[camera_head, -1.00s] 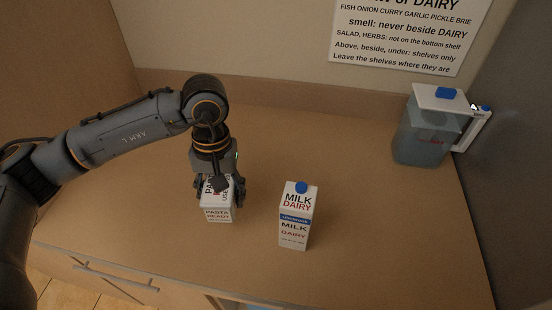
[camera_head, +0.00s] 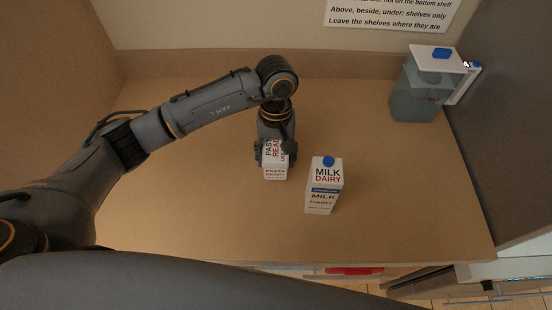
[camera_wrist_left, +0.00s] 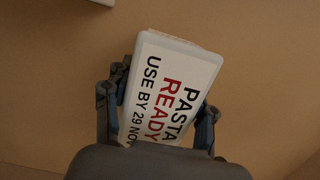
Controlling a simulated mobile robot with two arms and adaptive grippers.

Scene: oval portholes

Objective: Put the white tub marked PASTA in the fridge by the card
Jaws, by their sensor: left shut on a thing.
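The white tub marked PASTA READY (camera_head: 275,173) is in my left gripper (camera_head: 275,152), over the counter behind and left of the milk carton. In the left wrist view, the tub's lid (camera_wrist_left: 172,88) reads PASTA READY, USE BY 29 NOV, and the fingers of my left gripper (camera_wrist_left: 158,110) close on its two sides. I cannot tell whether the tub touches the counter. The card (camera_head: 392,12) on the back wall is cut off at the top; it speaks of shelves. My right gripper is out of view.
A milk carton marked DAIRY (camera_head: 323,187) stands on the counter (camera_head: 190,225) close to the tub's right. A clear jug with a blue cap (camera_head: 420,90) stands at the back right, beside a grey panel (camera_head: 515,130). A red item (camera_head: 355,271) shows below the counter's front edge.

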